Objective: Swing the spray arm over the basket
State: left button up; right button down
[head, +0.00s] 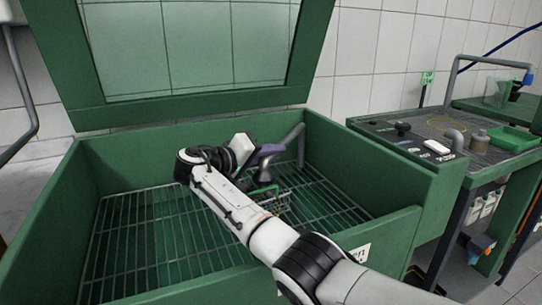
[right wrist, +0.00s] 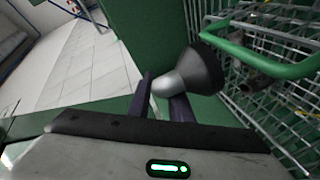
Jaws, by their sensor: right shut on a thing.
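The spray arm (head: 294,137) shows as a grey pipe at the back right inside the green wash cabinet. The wire basket (head: 283,197) stands on the grate, partly hidden by my right arm; its green rim (right wrist: 270,62) crosses the right of the right wrist view. My right gripper (head: 266,152), with purple fingers, is in the cabinet beside the pipe, above the basket's far side. In the right wrist view it is shut on a silver stem with a dark flared end (right wrist: 205,72), which looks like the spray arm's nozzle. My left gripper is out of view.
The cabinet's windowed lid (head: 190,50) stands open. The grate (head: 150,235) is bare on the left. The cabinet's green walls (head: 375,165) surround my arm. A side bench (head: 470,150) with a green tray (head: 512,139) stands at the right.

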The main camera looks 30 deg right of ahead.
jog(key=c, duration=1.6)
grip_release()
jog(key=v, duration=1)
jog(key=shift+a+r+p, duration=0.1)
jog(key=shift+r+p, duration=0.05)
jog(key=shift+p, duration=0.25)
